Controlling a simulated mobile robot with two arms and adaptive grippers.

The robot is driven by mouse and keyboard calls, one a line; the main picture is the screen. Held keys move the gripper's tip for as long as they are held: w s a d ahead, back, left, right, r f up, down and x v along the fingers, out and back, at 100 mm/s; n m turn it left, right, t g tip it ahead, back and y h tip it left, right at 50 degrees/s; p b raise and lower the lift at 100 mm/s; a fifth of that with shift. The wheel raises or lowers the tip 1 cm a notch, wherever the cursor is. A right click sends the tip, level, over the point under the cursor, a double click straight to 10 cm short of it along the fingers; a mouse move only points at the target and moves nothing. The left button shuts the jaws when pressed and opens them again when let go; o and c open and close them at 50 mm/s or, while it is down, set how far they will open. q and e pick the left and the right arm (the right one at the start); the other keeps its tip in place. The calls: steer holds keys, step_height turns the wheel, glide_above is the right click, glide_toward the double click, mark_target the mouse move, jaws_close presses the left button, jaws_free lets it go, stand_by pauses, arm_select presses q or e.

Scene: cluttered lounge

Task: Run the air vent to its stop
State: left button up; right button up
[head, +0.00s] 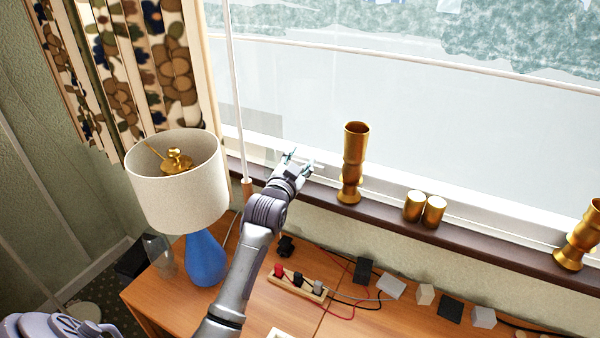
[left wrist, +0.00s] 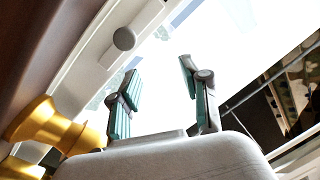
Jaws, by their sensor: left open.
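My left gripper (head: 298,161) is over the window sill at the lower window frame. In the left wrist view its two teal-padded fingers (left wrist: 160,75) are spread apart with nothing between them. The knob is beyond the left finger, apart from it in the picture. My right gripper is not in view.
A tall brass vase (head: 354,165) stands on the sill right of my gripper, with two brass cups (head: 424,208) further right. A lamp (head: 178,195) stands left of my arm. A power strip (head: 297,284) and cables lie on the wooden table (head: 250,318) below.

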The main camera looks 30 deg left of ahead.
arm_select(q)
step_height(320, 180, up, 5)
steer(key=shift+r, duration=0.1)
stand_by(0.7)
